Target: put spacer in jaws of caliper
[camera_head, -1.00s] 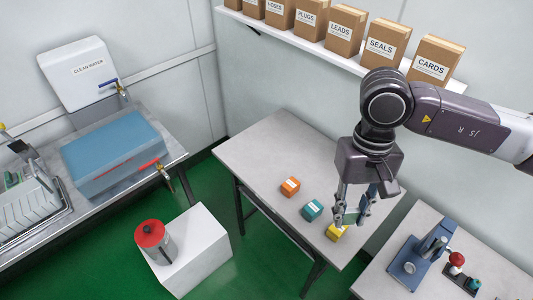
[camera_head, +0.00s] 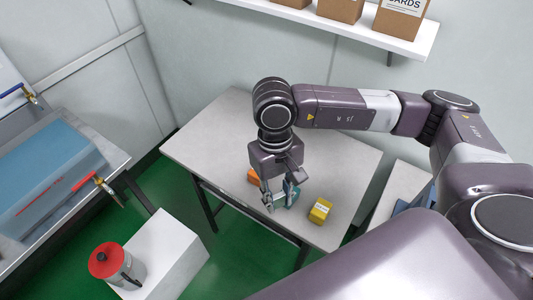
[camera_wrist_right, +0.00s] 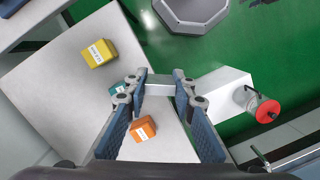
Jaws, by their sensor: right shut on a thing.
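My right gripper (camera_head: 271,204) points down above the white table, in front of the teal box. In the right wrist view its two fingers (camera_wrist_right: 161,84) are shut on a short pale grey bar (camera_wrist_right: 159,89), which appears to be the spacer. The bar lies crosswise between the fingertips, clear of the tabletop. In the head view it is too small and covered to make out well. No caliper can be made out in either view. My left gripper is not in view.
On the white table (camera_head: 225,130) are an orange box (camera_head: 253,176), a teal box (camera_head: 293,196) partly behind my fingers, and a yellow box (camera_head: 320,211). A white pedestal (camera_head: 175,250) holds a red-lidded canister (camera_head: 118,265). The table's back left is clear. A shelf (camera_head: 415,47) hangs behind.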

